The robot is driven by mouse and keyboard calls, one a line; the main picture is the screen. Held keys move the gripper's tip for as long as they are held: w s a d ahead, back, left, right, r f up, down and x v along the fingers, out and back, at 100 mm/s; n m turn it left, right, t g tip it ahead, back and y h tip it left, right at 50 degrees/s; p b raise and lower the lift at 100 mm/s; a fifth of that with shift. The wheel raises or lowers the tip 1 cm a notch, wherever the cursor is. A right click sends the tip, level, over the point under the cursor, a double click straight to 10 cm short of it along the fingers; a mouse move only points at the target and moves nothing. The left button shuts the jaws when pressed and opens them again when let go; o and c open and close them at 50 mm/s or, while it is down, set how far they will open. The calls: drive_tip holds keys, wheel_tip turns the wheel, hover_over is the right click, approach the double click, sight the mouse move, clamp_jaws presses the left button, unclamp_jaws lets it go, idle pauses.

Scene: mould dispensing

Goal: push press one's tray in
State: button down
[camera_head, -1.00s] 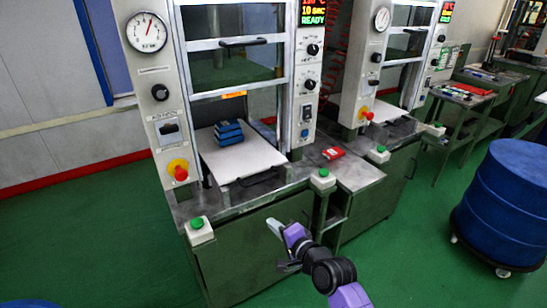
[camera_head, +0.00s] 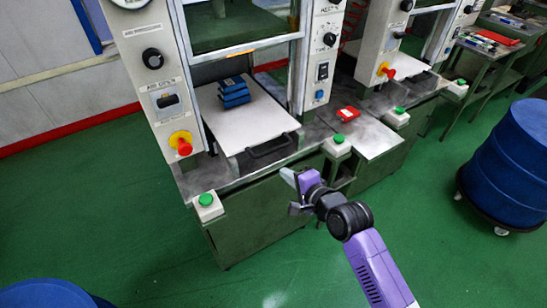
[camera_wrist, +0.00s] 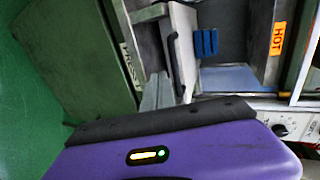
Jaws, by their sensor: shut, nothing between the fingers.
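Press one's tray (camera_head: 223,125) is a pale flat plate that sticks out of the nearer press toward me, with a dark handle (camera_head: 270,146) at its front edge. A stack of blue mould blocks (camera_head: 234,92) lies on the tray. In the wrist view the tray (camera_wrist: 183,45), its handle (camera_wrist: 174,60) and the blue blocks (camera_wrist: 205,43) show beyond my fingers. My gripper (camera_head: 288,178) is shut and empty, in front of the press and apart from the tray handle. Its fingertips (camera_wrist: 158,92) also show in the wrist view.
A red emergency button (camera_head: 183,146) is on the left panel. Green buttons (camera_head: 206,199) and (camera_head: 338,139) sit at the press's front corners. An orange HOT label (camera_wrist: 278,38) marks the press.

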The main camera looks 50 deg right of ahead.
sight(267, 151)
drive_tip(key=w+d+p, duration=0.1)
drive_tip(key=w+d, duration=0.1)
drive_tip(key=w, duration=0.5)
drive_tip(key=shift+w+f, duration=0.25)
drive_tip(key=shift+f, duration=0.2)
drive_tip(key=w, duration=0.1)
drive_tip(key=w+d, duration=0.1)
drive_tip(key=w, duration=0.1)
drive_tip(key=shift+w+b, duration=0.2)
drive_tip(key=shift+b, duration=0.2)
drive_tip(key=shift+w+d, duration=0.1)
drive_tip(key=shift+w, duration=0.25)
drive_tip(key=shift+w+r, duration=0.15)
